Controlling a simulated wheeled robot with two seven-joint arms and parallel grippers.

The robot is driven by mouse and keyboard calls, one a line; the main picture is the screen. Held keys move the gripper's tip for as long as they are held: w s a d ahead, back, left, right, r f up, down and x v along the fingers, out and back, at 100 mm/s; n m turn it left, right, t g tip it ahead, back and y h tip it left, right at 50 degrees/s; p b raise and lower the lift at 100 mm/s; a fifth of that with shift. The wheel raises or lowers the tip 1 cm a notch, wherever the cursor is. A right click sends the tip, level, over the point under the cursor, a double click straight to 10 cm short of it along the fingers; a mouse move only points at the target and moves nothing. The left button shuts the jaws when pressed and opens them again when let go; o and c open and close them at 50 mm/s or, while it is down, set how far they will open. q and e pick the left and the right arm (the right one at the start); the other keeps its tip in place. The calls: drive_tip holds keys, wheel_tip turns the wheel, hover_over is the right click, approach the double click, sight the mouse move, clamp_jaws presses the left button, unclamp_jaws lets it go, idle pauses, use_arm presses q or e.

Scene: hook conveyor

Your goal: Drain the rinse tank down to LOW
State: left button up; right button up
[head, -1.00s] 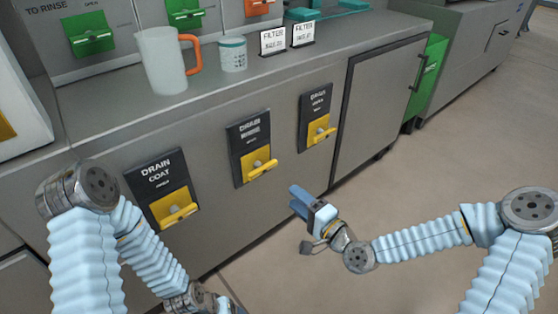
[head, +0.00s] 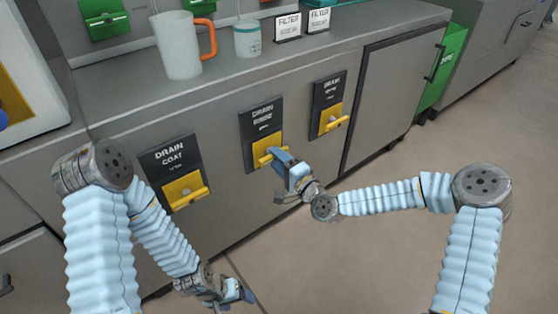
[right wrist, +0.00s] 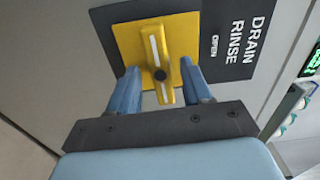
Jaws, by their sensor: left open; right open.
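The DRAIN RINSE valve (head: 262,140) is a black plate with a yellow square and a yellow lever on the cabinet front, the middle one of three. In the right wrist view its yellow lever (right wrist: 160,62) points toward my gripper, with the OPEN mark beside the square. My right gripper (head: 277,155) is open at this lever; in the right wrist view its fingers (right wrist: 163,88) stand on both sides of the lever's end, apart from it. My left gripper (head: 240,292) is low in the head view, away from the valves. The rinse tank's level is not visible.
The DRAIN COAT valve (head: 172,170) is to the left and another drain valve (head: 328,105) to the right. On the counter are a frosted jug (head: 178,50) with an orange handle, a white cup (head: 247,40) and two FILTER cards (head: 288,28). The floor at right is clear.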

clamp_jaws()
drive_tip(key=shift+f+n+b, duration=0.1)
drive_tip(key=shift+n+b, duration=3.3)
drive_tip(key=shift+b, duration=0.55)
unclamp_jaws()
drive_tip(key=shift+d, duration=0.1)
